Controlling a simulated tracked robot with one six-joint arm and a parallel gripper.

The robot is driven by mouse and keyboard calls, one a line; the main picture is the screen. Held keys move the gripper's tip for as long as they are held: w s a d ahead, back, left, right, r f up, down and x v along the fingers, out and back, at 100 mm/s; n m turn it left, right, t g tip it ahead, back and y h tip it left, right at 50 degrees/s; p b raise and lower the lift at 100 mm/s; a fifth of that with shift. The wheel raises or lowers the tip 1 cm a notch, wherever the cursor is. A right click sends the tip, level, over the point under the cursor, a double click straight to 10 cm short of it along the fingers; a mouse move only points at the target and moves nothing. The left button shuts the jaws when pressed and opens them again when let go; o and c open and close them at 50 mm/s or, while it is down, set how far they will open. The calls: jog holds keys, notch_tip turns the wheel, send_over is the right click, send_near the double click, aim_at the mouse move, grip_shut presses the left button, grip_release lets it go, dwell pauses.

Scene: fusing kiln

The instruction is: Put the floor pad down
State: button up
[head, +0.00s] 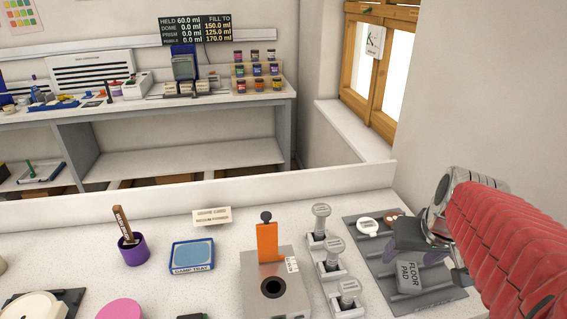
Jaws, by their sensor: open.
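The floor pad (409,276) is a grey block with its name in pale letters. It is at the grey ribbed rack (437,297) on the right of the white counter, tilted, with its lower part among the rack's bars. Whether it rests fully on the rack I cannot tell. My gripper (424,248), at the end of the red-sleeved arm, is open and right at the pad's upper end. The arm and gripper hide part of the pad and rack, and contact between the fingers and the pad is unclear.
Three grey handled tools (331,252) stand in white holders left of the rack. A grey block with an orange upright plate (267,242) is beside them. The blue clamp tray (192,256) and a purple cup (133,250) stand farther left. Some counter between them is clear.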

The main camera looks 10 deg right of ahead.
jog(key=s+a+n, duration=0.1)
jog(key=s+a, duration=0.1)
jog(key=a, duration=0.7)
jog(key=s+a+r+n+t+y, duration=0.1)
jog(key=s+a+n, duration=0.1)
jog(key=a, duration=0.7)
jog(key=shift+s+r, duration=0.25)
jog(key=shift+s, duration=0.5)
jog(key=shift+c, duration=0.2)
